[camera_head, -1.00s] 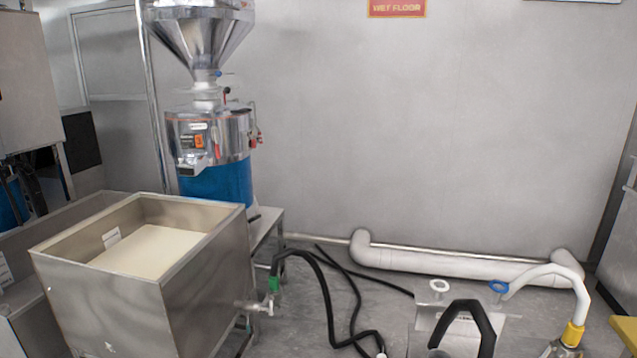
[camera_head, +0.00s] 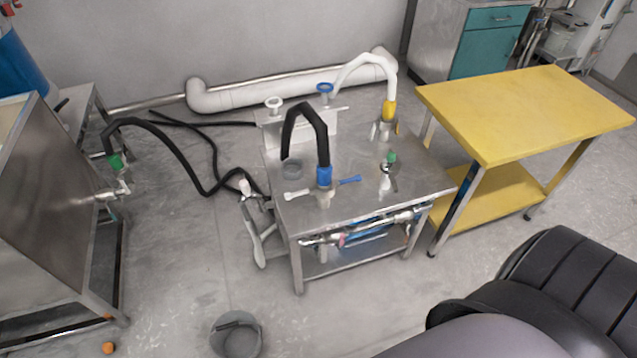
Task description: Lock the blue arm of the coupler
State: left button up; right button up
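A blue coupler (camera_head: 324,177) joins a thick black hose (camera_head: 304,122) to a short fitting on a steel table (camera_head: 355,205). Its blue arm (camera_head: 350,181) sticks out to the right, nearly level. Its white arm (camera_head: 297,194) sticks out to the left. Both arms stand away from the coupler body. Neither of my grippers is in view.
A white hose with a yellow coupler (camera_head: 389,108) and a green-topped fitting (camera_head: 391,158) stand on the steel table. A yellow table (camera_head: 530,100) is to the right. A steel tank (camera_head: 60,200) is at left. A bucket (camera_head: 237,335) and an orange ball (camera_head: 109,348) lie on open floor.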

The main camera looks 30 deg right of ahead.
aim_at(357, 178)
jog(key=z, duration=1.25)
